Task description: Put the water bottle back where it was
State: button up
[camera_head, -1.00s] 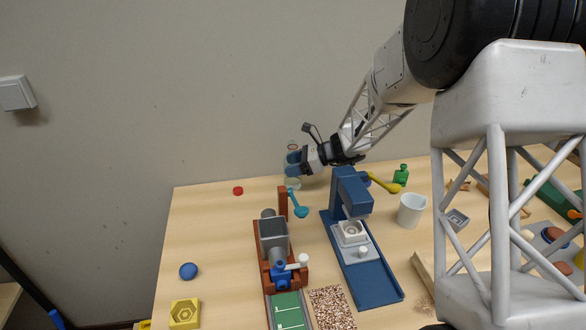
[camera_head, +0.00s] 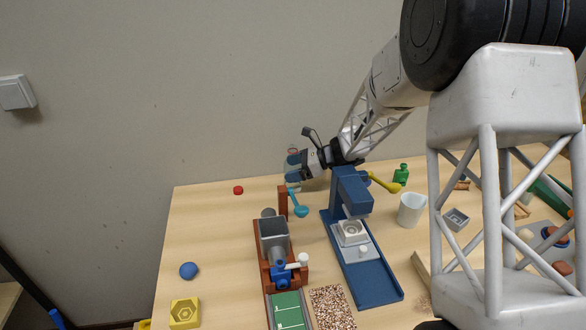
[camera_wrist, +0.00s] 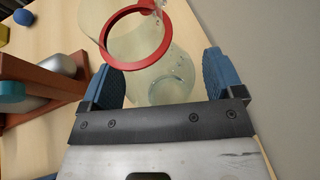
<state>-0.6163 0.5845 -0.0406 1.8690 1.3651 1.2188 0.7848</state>
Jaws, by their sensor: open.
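The water bottle (camera_wrist: 172,72) is clear, with a red ring at its neck. In the wrist view it lies between the two blue fingers of my gripper (camera_wrist: 162,80), which is open, with a visible gap beside the fingers. In the head view only parts of the bottle (camera_head: 293,151) show around my gripper (camera_head: 293,168), at the table's back edge by the wall. Its base is mostly hidden there, so I cannot tell how firmly it rests on the table.
A white cup (camera_head: 411,209) stands to the right. The table's left back is largely clear.

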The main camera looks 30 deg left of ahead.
jog(key=shift+r, duration=0.2)
jog(key=v, duration=1.2)
jog(key=shift+f, duration=0.1)
dwell(0.4)
